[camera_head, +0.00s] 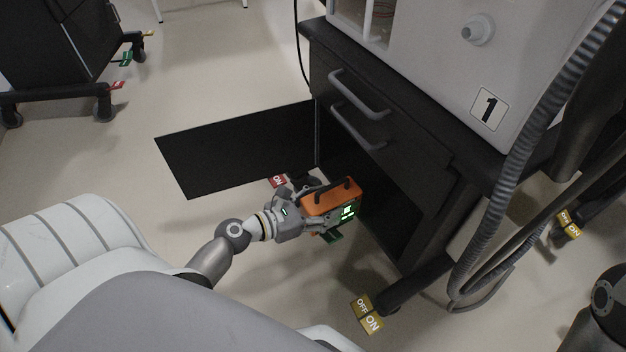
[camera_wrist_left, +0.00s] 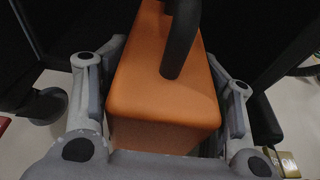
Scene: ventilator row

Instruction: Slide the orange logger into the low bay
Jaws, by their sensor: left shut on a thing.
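The orange logger (camera_head: 328,201) has a dark top handle and a lit green display. My left gripper (camera_head: 308,208) is shut on it and holds it at the mouth of the low bay (camera_head: 385,215). In the left wrist view the logger (camera_wrist_left: 165,85) fills the middle between the two fingers (camera_wrist_left: 163,95), its black handle on top. The low bay is a dark opening under the drawers of cart 1, with its black door (camera_head: 235,145) swung open to the left. The inside of the bay is too dark to make out. My right gripper is not in view.
Two drawers with grey handles (camera_head: 358,92) sit above the bay. Yellow caster pedals (camera_head: 367,314) and a red one (camera_head: 277,181) are near the floor. A corrugated hose (camera_head: 500,190) hangs at the right.

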